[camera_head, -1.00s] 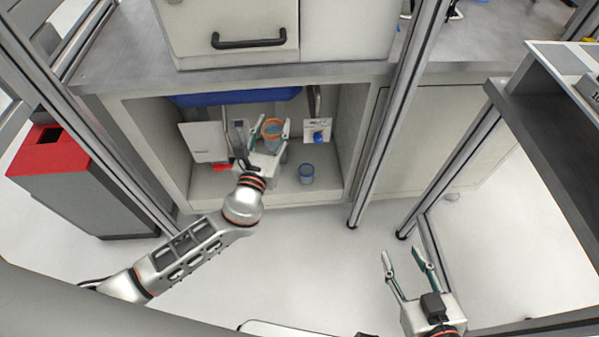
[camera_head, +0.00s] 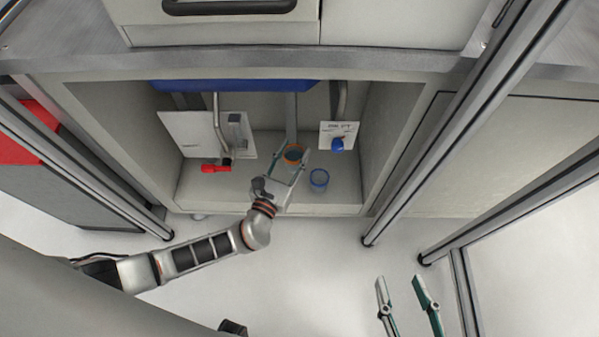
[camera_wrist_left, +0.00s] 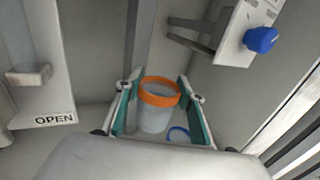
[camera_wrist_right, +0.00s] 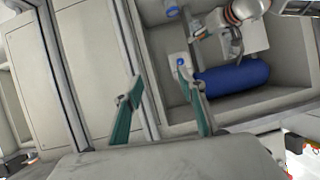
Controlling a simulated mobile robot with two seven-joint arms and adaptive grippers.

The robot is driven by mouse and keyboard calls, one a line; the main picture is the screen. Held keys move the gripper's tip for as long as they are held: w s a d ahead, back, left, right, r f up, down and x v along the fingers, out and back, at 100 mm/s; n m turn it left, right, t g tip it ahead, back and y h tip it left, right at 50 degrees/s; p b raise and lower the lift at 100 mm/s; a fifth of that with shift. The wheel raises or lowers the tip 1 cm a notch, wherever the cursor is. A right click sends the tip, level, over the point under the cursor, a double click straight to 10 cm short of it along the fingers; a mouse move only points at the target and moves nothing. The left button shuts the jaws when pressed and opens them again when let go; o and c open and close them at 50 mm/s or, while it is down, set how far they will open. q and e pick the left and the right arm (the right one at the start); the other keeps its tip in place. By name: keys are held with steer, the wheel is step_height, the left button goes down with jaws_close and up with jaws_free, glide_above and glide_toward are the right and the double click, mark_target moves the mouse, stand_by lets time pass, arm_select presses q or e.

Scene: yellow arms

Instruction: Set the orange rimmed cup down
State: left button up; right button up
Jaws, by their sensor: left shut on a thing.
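The orange rimmed cup (camera_head: 293,155) is inside the open cabinet under the counter. It has a pale body and looks upright in the left wrist view (camera_wrist_left: 154,116). My left gripper (camera_head: 288,158) reaches into the cabinet and is shut on this cup, one finger on each side. The cup's base is partly hidden, so I cannot tell whether it touches the cabinet floor. My right gripper (camera_head: 400,283) is outside the cabinet at the lower right, open and empty; its spread fingers also show in the right wrist view (camera_wrist_right: 163,92).
A blue rimmed cup (camera_head: 319,179) stands on the cabinet floor just right of the held cup. A blue cylinder (camera_head: 235,86) spans the cabinet's top. A red valve handle (camera_head: 216,167) is at the left, a blue knob (camera_head: 337,144) at the right. Metal posts (camera_head: 455,130) stand in front.

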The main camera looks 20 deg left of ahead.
mark_target(294, 170)
arm_select(q)
steer(key=f+b, duration=0.1)
steer(key=f, duration=0.2)
steer(key=f+b, duration=0.1)
steer(key=f, duration=0.1)
steer(key=f+b, duration=0.1)
steer(key=f, duration=0.2)
steer(key=shift+s+f, duration=0.25)
steer(key=shift+f, duration=0.1)
steer(key=shift+w+f+b, duration=0.2)
steer(key=shift+f+b, duration=0.05)
steer(key=shift+b, duration=0.15)
step_height(294, 170, down, 4)
steer(key=shift+s+r+b, duration=0.1)
steer(key=shift+s+b, duration=0.05)
steer(key=shift+b, duration=0.85)
steer(key=shift+f, duration=0.25)
steer(key=shift+w+r, duration=0.25)
steer(key=o, duration=0.9)
steer(key=shift+f, duration=0.1)
steer(key=shift+c, duration=0.2)
arm_select(e)
steer(key=s+a+f+m+y, duration=0.1)
steer(key=s+a+m, duration=0.1)
steer(key=a+m, duration=0.5)
steer(key=shift+m+t, duration=0.4)
steer(key=shift+f, duration=0.1)
